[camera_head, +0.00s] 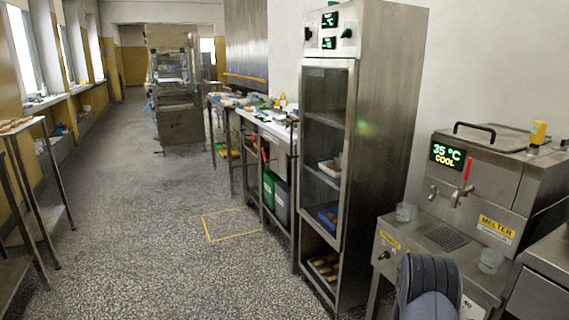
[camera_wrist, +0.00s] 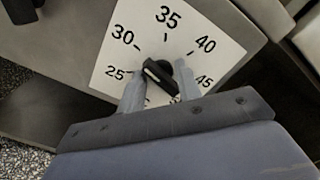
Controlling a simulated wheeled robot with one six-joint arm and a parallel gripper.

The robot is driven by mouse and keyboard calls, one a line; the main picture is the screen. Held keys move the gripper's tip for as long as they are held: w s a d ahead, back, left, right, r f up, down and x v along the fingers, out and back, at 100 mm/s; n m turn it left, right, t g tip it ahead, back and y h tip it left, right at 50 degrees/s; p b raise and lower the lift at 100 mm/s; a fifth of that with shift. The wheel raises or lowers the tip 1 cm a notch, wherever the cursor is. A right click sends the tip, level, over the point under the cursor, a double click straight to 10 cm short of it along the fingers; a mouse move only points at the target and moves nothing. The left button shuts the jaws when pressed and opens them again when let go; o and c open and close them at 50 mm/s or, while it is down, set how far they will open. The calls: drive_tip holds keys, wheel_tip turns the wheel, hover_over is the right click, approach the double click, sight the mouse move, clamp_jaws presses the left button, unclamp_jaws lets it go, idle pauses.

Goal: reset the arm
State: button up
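My gripper (camera_wrist: 159,80) is at a black dial knob (camera_wrist: 158,73) in the wrist view. Its two grey fingers stand apart, one on each side of the knob; whether they touch it is unclear. The knob sits on a white scale plate (camera_wrist: 125,40) marked 25, 30, 35, 40 and 45. Its white mark points to the upper left. In the head view my dark arm end stands before the melter (camera_head: 490,190), hiding most of the dial. A corner of the scale plate shows beside it (camera_head: 472,308). The melter display (camera_head: 447,155) reads 35 °C COOL.
A tall steel cabinet (camera_head: 385,110) stands left of the melter. A red-handled tap (camera_head: 467,170) juts out above. The speckled floor (camera_head: 130,230) on the left is open.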

drive_tip(key=shift+m, duration=1.2)
drive_tip(key=shift+r, duration=0.1)
